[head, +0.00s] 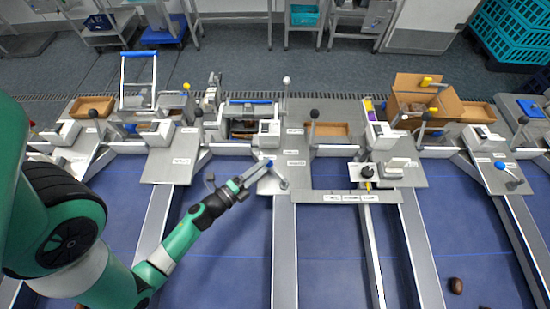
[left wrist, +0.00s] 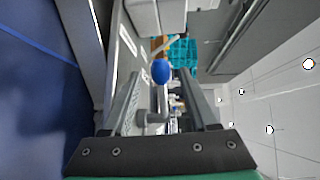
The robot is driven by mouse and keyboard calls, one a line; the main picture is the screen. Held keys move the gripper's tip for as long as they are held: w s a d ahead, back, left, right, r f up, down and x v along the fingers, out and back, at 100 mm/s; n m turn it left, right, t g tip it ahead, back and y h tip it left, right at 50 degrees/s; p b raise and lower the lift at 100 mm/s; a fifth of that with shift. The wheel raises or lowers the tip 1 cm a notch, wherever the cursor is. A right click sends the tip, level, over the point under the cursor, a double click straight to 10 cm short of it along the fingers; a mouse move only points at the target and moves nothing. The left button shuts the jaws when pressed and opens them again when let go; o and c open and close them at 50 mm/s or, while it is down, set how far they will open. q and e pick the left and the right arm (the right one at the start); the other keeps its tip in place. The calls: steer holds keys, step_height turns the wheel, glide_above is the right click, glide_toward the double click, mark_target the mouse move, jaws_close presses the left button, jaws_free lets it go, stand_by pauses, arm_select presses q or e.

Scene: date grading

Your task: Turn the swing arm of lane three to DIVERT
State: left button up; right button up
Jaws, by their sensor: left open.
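A swing arm with a blue knob (head: 270,164) stands on the grey plate at the head of a middle lane, its pivot (head: 283,184) just below and right of the knob. The lane labels are too small to read, so I cannot tell the lane number or its set position. My left gripper (head: 258,174) reaches in from the lower left, close to the knob. In the left wrist view the gripper (left wrist: 162,103) is open, with the blue knob (left wrist: 161,71) showing between its fingers. Contact cannot be made out. My right gripper is out of view.
Black-knobbed levers (head: 314,114) stand along the stations. Another blue-knobbed arm (head: 500,165) is at the far right. A labelled grey bar (head: 345,197) lies right of the near swing arm. A cardboard box (head: 440,103) stands behind. A brown date (head: 456,285) lies on the blue surface.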

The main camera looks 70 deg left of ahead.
arm_select(q)
steer(key=x, duration=0.6)
steer(key=shift+w, duration=0.2)
steer(key=shift+c, duration=0.3)
jaws_close()
steer(key=shift+r, duration=0.1)
stand_by(0.6)
